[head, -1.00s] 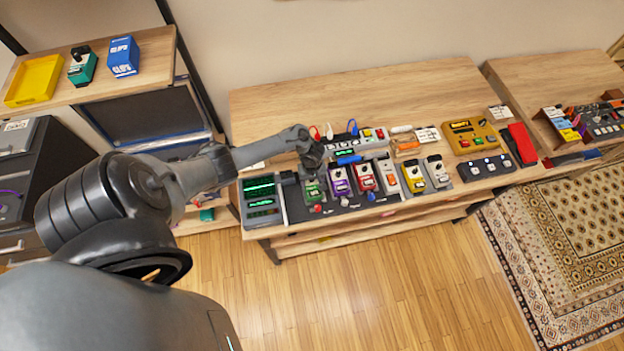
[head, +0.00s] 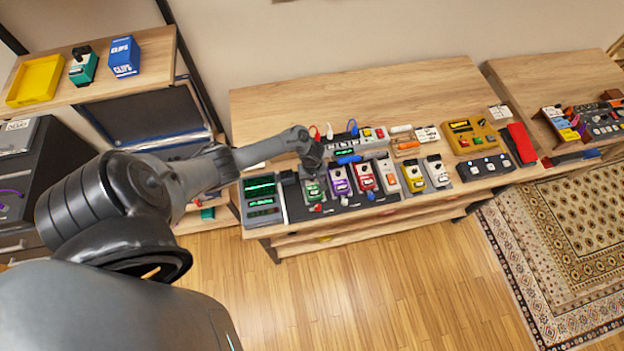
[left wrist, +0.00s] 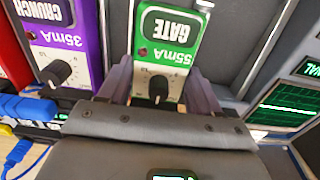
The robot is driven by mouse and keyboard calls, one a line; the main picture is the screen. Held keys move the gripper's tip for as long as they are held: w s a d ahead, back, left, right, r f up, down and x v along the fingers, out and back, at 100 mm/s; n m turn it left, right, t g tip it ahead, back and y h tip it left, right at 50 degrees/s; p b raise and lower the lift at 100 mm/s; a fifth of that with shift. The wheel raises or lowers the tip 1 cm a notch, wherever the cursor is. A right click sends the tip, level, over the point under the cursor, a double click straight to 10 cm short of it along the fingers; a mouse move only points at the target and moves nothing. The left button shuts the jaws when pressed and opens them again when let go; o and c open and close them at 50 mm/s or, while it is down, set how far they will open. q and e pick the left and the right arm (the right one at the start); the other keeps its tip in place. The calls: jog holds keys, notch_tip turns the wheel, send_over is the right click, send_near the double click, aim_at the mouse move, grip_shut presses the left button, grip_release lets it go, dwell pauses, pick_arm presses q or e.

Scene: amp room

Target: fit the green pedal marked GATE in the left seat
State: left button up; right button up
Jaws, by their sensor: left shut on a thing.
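The green pedal (head: 313,190) marked GATE is at the left end of the row of pedals on the dark board (head: 294,203). In the left wrist view its green top (left wrist: 168,38) reads GATE and 55mA, with a black knob on it. My left gripper (head: 312,172) comes down over the pedal's back end. In the left wrist view its fingers (left wrist: 160,90) stand on both sides of the pedal, shut on it. A bare dark strip of board shows to the pedal's left in the head view. Its underside is hidden. My right gripper is not in view.
A purple CRUNCH pedal (head: 340,182) stands close to the right of the green one, followed by several more. A green-lit display unit (head: 261,196) stands left of the board. Cables and small devices lie behind the row.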

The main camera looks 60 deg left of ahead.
pick_arm(q)
jog(key=o, duration=1.6)
jog(key=shift+r, duration=0.25)
notch_tip(320, 180, up, 4)
jog(key=p, duration=0.5)
jog(key=shift+r+p, duration=1.25)
jog(key=shift+p, duration=0.5)
